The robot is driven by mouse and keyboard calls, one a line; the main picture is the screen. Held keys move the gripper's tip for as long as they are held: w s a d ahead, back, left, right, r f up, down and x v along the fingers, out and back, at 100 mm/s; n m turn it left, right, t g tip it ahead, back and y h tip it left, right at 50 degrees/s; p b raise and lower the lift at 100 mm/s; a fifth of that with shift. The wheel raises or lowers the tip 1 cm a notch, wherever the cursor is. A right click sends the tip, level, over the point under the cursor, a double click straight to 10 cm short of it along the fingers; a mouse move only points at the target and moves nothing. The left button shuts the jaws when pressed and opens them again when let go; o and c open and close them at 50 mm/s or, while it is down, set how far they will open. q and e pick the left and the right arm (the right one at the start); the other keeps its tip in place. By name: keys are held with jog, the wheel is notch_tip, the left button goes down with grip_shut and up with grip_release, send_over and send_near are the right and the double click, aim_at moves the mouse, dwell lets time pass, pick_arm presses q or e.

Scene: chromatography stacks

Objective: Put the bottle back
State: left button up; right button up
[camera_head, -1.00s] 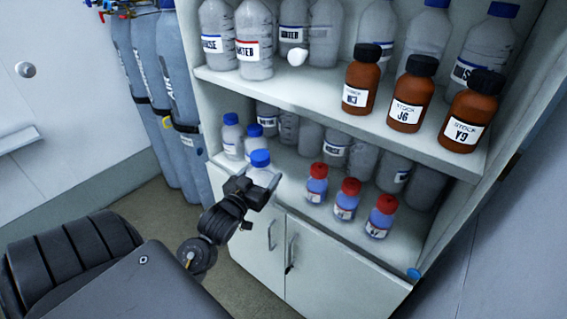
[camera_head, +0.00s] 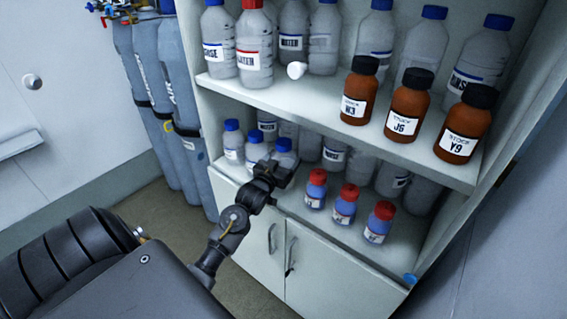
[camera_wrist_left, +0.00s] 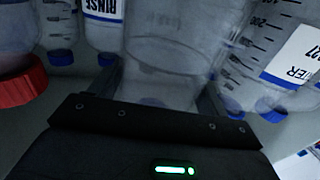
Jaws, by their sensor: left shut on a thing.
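My left gripper (camera_head: 277,172) is shut on a clear bottle with a blue cap (camera_head: 285,146). It holds the bottle at the front left part of the lower shelf, to the right of two blue-capped bottles. My gripper hides the bottle's lower part, so I cannot tell whether its base touches the shelf. In the left wrist view the clear bottle (camera_wrist_left: 160,80) is between the fingers, with other bottles close on both sides. My right gripper is not in view.
Blue-capped bottles (camera_head: 233,143) stand at the left of the lower shelf. Three red-capped blue bottles (camera_head: 344,207) stand to the right. Cabinet doors (camera_head: 265,232) are below; grey cylinders (camera_head: 170,110) stand at left.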

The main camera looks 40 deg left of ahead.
pick_arm(q)
jog(key=shift+f, duration=0.65)
jog(key=shift+f, duration=0.1)
jog(key=o, duration=1.2)
jog(key=shift+f, duration=0.15)
jog(key=b+v, duration=0.1)
jog(key=v, duration=1.1)
jog(key=shift+b, duration=0.4)
